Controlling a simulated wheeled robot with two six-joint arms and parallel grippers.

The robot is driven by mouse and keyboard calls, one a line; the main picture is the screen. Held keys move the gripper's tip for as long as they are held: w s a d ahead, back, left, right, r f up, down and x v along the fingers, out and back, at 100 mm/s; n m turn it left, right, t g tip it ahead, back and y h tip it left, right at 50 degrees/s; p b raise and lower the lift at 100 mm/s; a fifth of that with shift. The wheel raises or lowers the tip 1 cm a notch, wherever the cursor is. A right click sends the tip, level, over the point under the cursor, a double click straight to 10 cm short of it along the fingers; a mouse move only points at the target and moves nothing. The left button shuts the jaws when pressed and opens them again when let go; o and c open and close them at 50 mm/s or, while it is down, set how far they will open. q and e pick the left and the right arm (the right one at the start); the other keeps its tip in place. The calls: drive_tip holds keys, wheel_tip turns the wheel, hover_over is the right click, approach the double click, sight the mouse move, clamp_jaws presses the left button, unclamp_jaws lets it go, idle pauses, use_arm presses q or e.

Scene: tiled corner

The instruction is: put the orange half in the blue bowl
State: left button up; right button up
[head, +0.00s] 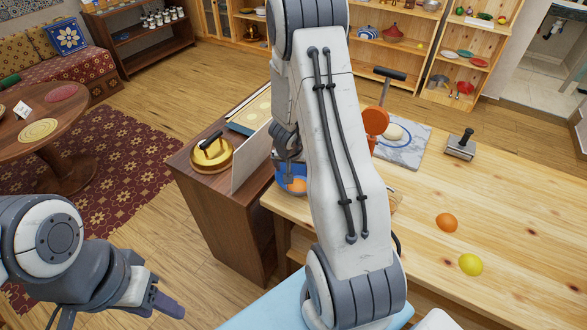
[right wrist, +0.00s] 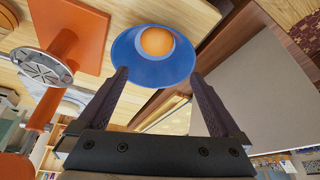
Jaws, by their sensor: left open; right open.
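The blue bowl (head: 283,184) stands at the left end of the light wooden table, partly hidden behind my right arm in the head view. A rounded orange piece, seemingly the orange half (head: 297,185), lies inside it. The right wrist view shows the bowl (right wrist: 131,62) with the orange piece (right wrist: 157,41) in it, beyond my fingertips. My right gripper (right wrist: 158,75) is open and empty, with nothing between its fingers; it appears close to the bowl, but the gap is hard to judge. My left gripper (head: 162,299) is open and empty at the lower left, away from the table.
A whole-looking orange (head: 446,222) and a lemon (head: 471,264) lie on the light table (head: 520,215). An orange tool (head: 376,121), a marble board (head: 412,150) and a metal press (head: 460,147) stand further back. A dark cabinet (head: 215,215) with a brass pot (head: 211,153) is left of the bowl.

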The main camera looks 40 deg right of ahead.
drive_tip(key=w+a+r+n+t+y+p, duration=0.1)
drive_tip(key=a+r+n, duration=0.1)
drive_tip(key=a+r, duration=0.4)
drive_tip(key=w+a+r+n+y+p, duration=0.15)
drive_tip(key=a+r, duration=0.25)
drive_tip(key=a, duration=0.4)
drive_tip(key=s+a+r+n+y, duration=0.2)
drive_tip(key=s+a+r, duration=0.15)
drive_tip(key=a, duration=0.35)
drive_tip(key=s+a+r+n+y, duration=0.1)
drive_tip(key=s+a+r+n, duration=0.2)
drive_tip(key=a, duration=0.5)
drive_tip(key=s+a+r+n+g, duration=0.1)
drive_tip(key=s+n, duration=0.1)
drive_tip(key=s, duration=0.5)
drive_tip(key=s+a+r+n+g+h, duration=0.1)
drive_tip(key=s+r+n, duration=0.1)
drive_tip(key=s, duration=0.5)
drive_tip(key=s+a+r+n+g, duration=0.1)
drive_tip(key=s+r+n+g, duration=0.1)
drive_tip(key=s+n, duration=0.2)
drive_tip(key=s+b, duration=0.1)
drive_tip(key=s, duration=0.1)
drive_tip(key=shift+s+a, duration=0.4)
